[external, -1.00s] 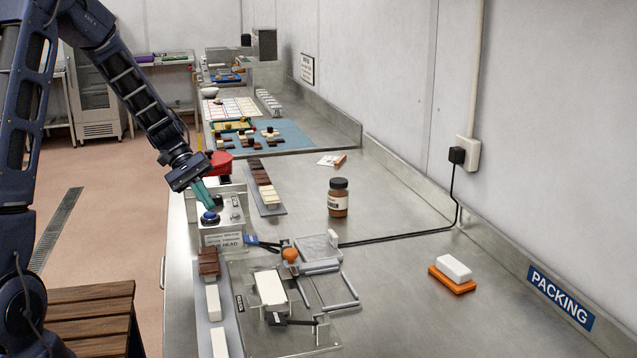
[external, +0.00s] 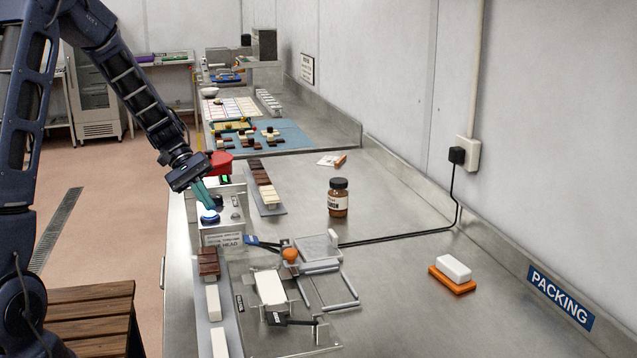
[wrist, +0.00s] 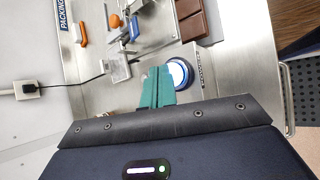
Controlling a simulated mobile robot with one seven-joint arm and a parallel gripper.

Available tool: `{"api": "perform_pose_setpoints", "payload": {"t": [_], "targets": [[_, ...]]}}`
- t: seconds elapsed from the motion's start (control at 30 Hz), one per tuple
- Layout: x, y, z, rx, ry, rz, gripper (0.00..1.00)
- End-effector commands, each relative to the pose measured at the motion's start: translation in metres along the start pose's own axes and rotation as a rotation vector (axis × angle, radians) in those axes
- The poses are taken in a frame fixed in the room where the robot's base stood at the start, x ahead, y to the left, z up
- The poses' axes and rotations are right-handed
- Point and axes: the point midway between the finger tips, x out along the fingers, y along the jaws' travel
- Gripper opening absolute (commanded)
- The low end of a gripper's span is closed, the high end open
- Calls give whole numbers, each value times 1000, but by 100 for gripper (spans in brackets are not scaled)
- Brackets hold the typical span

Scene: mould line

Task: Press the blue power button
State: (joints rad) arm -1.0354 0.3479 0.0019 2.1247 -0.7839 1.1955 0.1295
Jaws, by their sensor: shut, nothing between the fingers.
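The blue power button (external: 210,217) sits on top of a small metal control box (external: 222,228) near the left edge of the bench. The button's ring is lit pale blue-white, and a small green light shows behind it on the box. My gripper (external: 208,204) is shut and empty, with its teal fingers pointing down at the button. In the wrist view the lit button (wrist: 178,73) is right beside the shut fingertips (wrist: 158,72). I cannot tell whether the tips touch it.
A red part (external: 220,160) stands just behind the box. A tray of chocolate bars (external: 265,188) lies to its right, and a brown jar (external: 338,198) further right. A clear fixture with an orange knob (external: 290,254) is in front. The bench's right side is mostly clear.

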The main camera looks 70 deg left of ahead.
Motion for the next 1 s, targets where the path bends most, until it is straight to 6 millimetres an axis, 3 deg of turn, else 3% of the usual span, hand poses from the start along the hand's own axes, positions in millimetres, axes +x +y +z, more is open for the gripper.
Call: {"api": "perform_pose_setpoints", "payload": {"t": [0.37, 1.0], "targets": [[-3, 2, 2, 0, 1, 0, 0], [-38, 28, 27, 1, 1, 0, 0]]}}
